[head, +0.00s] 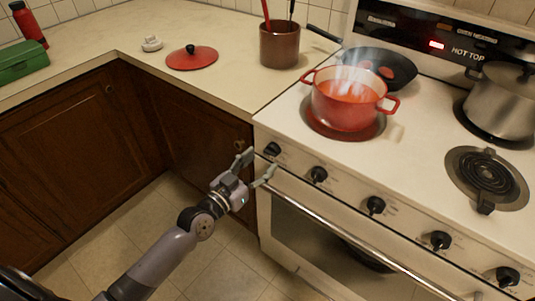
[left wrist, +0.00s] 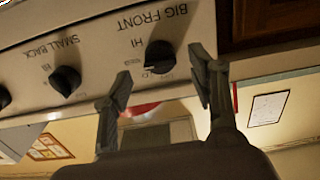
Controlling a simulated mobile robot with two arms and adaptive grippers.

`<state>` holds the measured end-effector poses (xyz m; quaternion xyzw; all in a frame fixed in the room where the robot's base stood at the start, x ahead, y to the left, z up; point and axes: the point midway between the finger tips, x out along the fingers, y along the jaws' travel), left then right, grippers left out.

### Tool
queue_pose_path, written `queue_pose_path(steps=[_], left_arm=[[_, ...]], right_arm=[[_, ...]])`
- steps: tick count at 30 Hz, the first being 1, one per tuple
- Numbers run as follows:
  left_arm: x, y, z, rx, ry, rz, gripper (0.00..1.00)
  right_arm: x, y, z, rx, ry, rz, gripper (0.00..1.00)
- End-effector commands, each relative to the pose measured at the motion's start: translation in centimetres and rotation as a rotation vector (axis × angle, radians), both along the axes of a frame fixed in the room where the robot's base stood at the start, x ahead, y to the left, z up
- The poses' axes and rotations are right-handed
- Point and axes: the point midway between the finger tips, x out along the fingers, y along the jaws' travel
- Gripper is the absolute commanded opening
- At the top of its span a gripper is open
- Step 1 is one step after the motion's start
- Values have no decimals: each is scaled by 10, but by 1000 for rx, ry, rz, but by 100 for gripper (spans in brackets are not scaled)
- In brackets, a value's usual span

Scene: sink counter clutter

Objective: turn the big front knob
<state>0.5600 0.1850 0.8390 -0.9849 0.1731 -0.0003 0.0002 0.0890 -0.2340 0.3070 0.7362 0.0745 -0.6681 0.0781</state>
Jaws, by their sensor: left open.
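The big front knob (head: 272,149) is the leftmost black knob on the white stove's front panel. In the left wrist view, the black knob (left wrist: 159,56) sits by the label BIG FRONT, ahead of the gap between my fingertips. My left gripper (head: 257,167) is open and empty, just in front of and below that knob. It also shows in the left wrist view (left wrist: 161,74), with its two fingers apart. I see no clear contact with the knob. My right gripper is not in view.
The second knob (head: 318,174) is close on the right, with more knobs beyond it. The oven handle (head: 335,238) runs below them. A steaming red pot (head: 346,100) stands on the front left burner. A dark wood cabinet (head: 205,125) borders the stove.

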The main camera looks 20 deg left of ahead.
Motion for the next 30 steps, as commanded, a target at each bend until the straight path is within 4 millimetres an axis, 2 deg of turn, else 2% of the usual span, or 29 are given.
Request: queue_pose_path(steps=[3, 7, 19, 30], left_arm=[[19, -7, 1, -1, -1, 0, 53], [31, -12, 0, -2, 0, 0, 53], [37, -14, 0, 0, 1, -1, 53], [37, -14, 0, -1, 1, 0, 29]], right_arm=[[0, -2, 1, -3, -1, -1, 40], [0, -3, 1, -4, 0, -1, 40], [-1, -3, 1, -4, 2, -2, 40], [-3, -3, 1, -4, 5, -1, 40]])
